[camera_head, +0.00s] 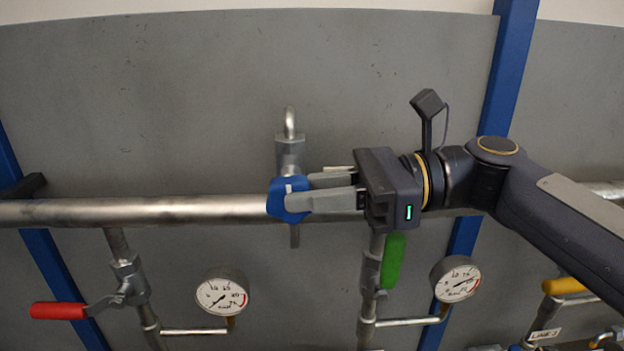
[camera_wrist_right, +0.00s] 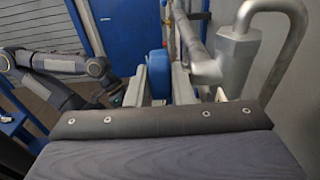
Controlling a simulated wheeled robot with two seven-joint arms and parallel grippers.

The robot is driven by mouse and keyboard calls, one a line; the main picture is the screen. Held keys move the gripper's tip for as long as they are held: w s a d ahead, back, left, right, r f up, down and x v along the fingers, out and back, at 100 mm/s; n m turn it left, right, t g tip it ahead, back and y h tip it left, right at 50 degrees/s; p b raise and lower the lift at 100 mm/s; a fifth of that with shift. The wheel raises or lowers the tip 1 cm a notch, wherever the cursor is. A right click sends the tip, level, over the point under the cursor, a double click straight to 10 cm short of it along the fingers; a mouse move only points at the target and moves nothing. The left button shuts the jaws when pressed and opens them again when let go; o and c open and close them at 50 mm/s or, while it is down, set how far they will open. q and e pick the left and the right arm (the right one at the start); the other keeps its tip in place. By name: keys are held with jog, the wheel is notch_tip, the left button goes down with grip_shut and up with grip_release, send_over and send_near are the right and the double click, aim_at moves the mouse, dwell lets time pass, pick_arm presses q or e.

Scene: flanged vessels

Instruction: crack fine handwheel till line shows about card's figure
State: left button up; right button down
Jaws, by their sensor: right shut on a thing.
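A blue handwheel (camera_head: 278,199) sits on a small valve with a grey body (camera_head: 290,152), in front of the horizontal steel pipe. My right gripper (camera_head: 300,196) reaches it from the right and is shut on it. In the right wrist view the blue handwheel (camera_wrist_right: 157,76) stands between the two fingers. A left gauge (camera_head: 222,294) and a right gauge (camera_head: 456,280) have white dials with red end marks. Their exact readings are too small to tell. I see no card with a readable figure. My left gripper is not in the head view.
The steel pipe (camera_head: 150,211) crosses the panel. The upper panel (camera_head: 200,100) is bare.

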jog(key=shift+r+h+p, duration=0.55)
jog(key=shift+h+p, duration=0.15)
jog(key=shift+p, duration=0.35)
jog(key=shift+a+h+p, duration=0.2)
jog(key=shift+h+p, duration=0.35)
jog(key=shift+h, duration=0.35)
jog(key=h, duration=0.3)
jog(key=a+h, duration=0.1)
jog(key=h, duration=0.1)
jog(key=shift+r, duration=0.3)
jog(key=h, duration=0.5)
jog(key=shift+a, duration=0.4)
jog(key=shift+r+h, duration=0.1)
jog(key=shift+h, duration=0.2)
jog(key=c, duration=1.5)
grip_release()
jog(key=shift+c, duration=0.2)
jog(key=shift+s+d, duration=0.1)
